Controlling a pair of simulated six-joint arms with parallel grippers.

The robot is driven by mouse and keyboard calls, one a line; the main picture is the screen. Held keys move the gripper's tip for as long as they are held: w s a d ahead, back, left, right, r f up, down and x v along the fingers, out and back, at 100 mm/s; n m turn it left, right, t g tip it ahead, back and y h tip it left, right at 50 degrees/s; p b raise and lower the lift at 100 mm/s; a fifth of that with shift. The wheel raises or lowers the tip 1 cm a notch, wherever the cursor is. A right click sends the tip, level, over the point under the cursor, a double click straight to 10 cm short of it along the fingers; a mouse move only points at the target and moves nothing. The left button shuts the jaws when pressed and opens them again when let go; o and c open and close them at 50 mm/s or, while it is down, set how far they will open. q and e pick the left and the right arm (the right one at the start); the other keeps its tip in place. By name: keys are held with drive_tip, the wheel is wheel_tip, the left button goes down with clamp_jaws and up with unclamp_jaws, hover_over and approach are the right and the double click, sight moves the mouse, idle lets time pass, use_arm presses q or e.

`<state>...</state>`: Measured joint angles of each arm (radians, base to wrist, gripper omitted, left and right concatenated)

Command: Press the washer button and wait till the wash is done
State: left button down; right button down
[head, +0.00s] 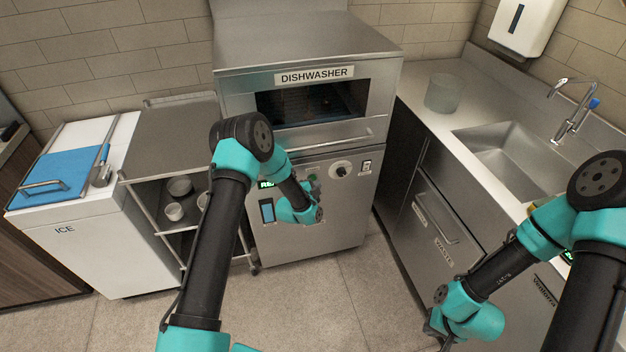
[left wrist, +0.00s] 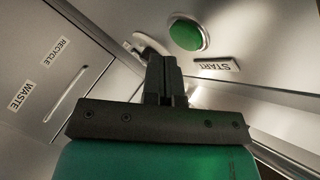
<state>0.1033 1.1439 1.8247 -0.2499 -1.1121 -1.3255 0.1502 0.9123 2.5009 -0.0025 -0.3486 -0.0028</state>
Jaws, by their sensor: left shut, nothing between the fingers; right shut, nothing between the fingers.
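The dishwasher (head: 300,232) stands against the back wall, with its control panel on the front below a dark window. In the left wrist view, the round green button (left wrist: 187,33) has a START label (left wrist: 217,66) beside it. My left gripper (left wrist: 165,68) is shut and empty, its tips close to the button but seemingly apart from it. In the head view, my left arm is in front of the panel and largely hides that gripper's fingers. My right gripper (head: 434,326) is low at the right, shut and empty, mostly hidden by its wrist.
A counter with a sink (head: 510,160) and a tub (head: 442,93) is at right. A rack (head: 180,135) with bowls and an ice bin (head: 90,250) are at left. The floor in front is clear.

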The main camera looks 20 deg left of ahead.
use_arm(q)
drive_tip(key=shift+w+a, duration=0.1)
idle(0.6)
drive_tip(key=shift+w+a, duration=0.15)
drive_tip(key=shift+w, duration=0.1)
drive_tip(key=shift+w+a, duration=0.2)
drive_tip(key=shift+w, duration=0.2)
idle(0.9)
drive_tip(key=shift+s, duration=0.15)
drive_tip(key=shift+s+d, duration=0.45)
drive_tip(key=shift+s, duration=0.15)
drive_tip(key=shift+s, duration=0.1)
idle(0.3)
drive_tip(key=s+d, duration=0.1)
drive_tip(key=s, duration=0.1)
drive_tip(key=s+d, duration=0.1)
drive_tip(key=s, duration=0.1)
drive_tip(key=shift+d, duration=0.3)
drive_tip(key=shift+s, duration=0.1)
idle(0.7)
